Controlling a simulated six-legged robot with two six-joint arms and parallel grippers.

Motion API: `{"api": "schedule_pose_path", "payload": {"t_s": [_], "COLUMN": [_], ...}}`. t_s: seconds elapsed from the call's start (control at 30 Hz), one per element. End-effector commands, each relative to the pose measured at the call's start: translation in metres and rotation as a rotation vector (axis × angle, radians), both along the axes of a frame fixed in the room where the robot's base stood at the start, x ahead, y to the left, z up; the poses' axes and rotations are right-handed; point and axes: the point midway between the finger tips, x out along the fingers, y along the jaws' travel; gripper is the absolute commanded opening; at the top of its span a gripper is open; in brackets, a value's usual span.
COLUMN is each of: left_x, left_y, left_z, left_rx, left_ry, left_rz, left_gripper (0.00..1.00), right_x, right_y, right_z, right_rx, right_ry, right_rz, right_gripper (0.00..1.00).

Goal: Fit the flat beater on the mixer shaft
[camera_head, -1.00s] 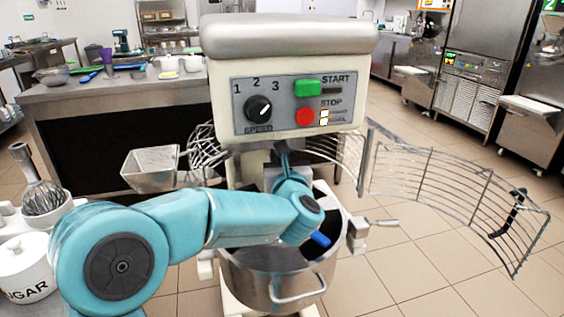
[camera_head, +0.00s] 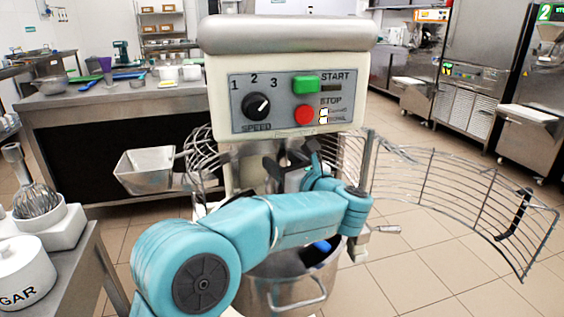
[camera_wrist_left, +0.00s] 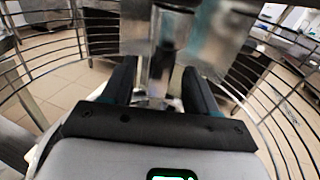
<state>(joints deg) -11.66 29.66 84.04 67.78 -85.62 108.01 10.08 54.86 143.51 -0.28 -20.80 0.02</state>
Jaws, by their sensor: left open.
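The mixer (camera_head: 289,95) stands in the middle of the head view, its control panel facing me. My left gripper (camera_head: 290,160) is under the mixer head, fingers dark and spread, in front of the shaft area. In the left wrist view the open fingers (camera_wrist_left: 160,88) stand either side of a vertical metal shaft (camera_wrist_left: 168,45), with gaps beside it. I cannot make out the flat beater for certain in either view. The steel bowl (camera_head: 268,290) is below, partly hidden by my left arm. My right gripper is not in view.
The wire guard (camera_head: 455,190) swings out to the right. A steel chute (camera_head: 148,172) sticks out to the left. A blue-ended item (camera_head: 321,246) shows at the bowl. A whisk (camera_head: 38,202) and sugar jar (camera_head: 22,275) are at left. Floor at right is clear.

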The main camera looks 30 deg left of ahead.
Motion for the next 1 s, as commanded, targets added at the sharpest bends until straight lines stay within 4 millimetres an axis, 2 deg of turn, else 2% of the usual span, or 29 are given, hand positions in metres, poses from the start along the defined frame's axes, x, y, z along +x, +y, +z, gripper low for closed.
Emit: {"api": "schedule_pose_path", "payload": {"t_s": [0.17, 0.4, 0.6, 0.8, 1.0], "left_x": [-0.013, -0.040, -0.057, -0.064, -0.065], "left_y": [-0.033, -0.092, -0.128, -0.143, -0.145], "left_z": [0.001, 0.001, 0.002, 0.002, 0.002], "left_rx": [0.000, 0.001, 0.002, 0.001, 0.001], "left_ry": [-0.001, -0.003, -0.003, -0.003, -0.003], "left_rz": [-0.006, -0.004, -0.002, 0.002, 0.002], "left_gripper": [0.59, 0.59, 0.59, 0.59, 0.59], "right_x": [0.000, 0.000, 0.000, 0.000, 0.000], "right_y": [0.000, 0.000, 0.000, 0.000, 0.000], "right_z": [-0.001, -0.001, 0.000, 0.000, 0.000], "right_rx": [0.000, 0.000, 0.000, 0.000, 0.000], "right_ry": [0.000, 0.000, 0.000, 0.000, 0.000], "right_rz": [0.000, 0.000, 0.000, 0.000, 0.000], "right_gripper": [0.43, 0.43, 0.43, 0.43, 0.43]}}
